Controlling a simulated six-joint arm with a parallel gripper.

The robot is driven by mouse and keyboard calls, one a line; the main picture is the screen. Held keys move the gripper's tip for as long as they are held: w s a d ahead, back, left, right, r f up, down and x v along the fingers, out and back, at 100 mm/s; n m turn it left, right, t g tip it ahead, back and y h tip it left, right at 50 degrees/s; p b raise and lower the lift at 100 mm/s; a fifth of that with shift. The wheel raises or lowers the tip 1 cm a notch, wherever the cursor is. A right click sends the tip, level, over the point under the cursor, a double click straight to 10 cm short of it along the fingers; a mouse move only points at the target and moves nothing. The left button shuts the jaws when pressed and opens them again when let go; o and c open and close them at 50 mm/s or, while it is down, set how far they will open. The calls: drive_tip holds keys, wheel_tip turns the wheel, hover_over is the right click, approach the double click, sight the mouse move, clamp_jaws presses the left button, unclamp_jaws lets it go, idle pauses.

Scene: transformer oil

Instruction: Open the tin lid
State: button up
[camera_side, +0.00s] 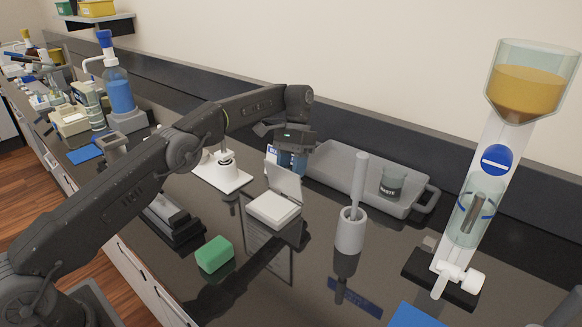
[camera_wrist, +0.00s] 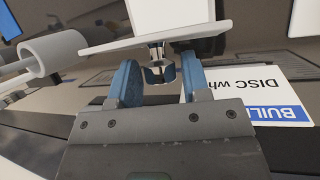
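The white tin (camera_side: 273,209) stands on the dark bench in the middle of the side view. Its lid (camera_side: 284,181) is raised and stands nearly upright at the tin's back edge. My gripper (camera_side: 291,163) is just behind the lid, its blue fingers partly hidden by it. In the wrist view, the two blue fingers of my gripper (camera_wrist: 159,82) are spread apart. A small metallic piece shows between and beyond them, with a gap on each side. A white panel, probably the lid, crosses the top of that view. I cannot tell whether a finger touches it.
A white mortar with pestle (camera_side: 350,230) stands to the right of the tin. A grey tray (camera_side: 330,172) with a beaker lies behind. A green block (camera_side: 214,254) is in front. A white stand (camera_side: 221,172) is to the left. A printed card (camera_wrist: 285,90) shows in the wrist view.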

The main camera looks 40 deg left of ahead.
drive_tip(key=shift+o, duration=1.2)
drive_tip(key=shift+s+r+t, duration=0.15)
drive_tip(key=shift+t, duration=0.25)
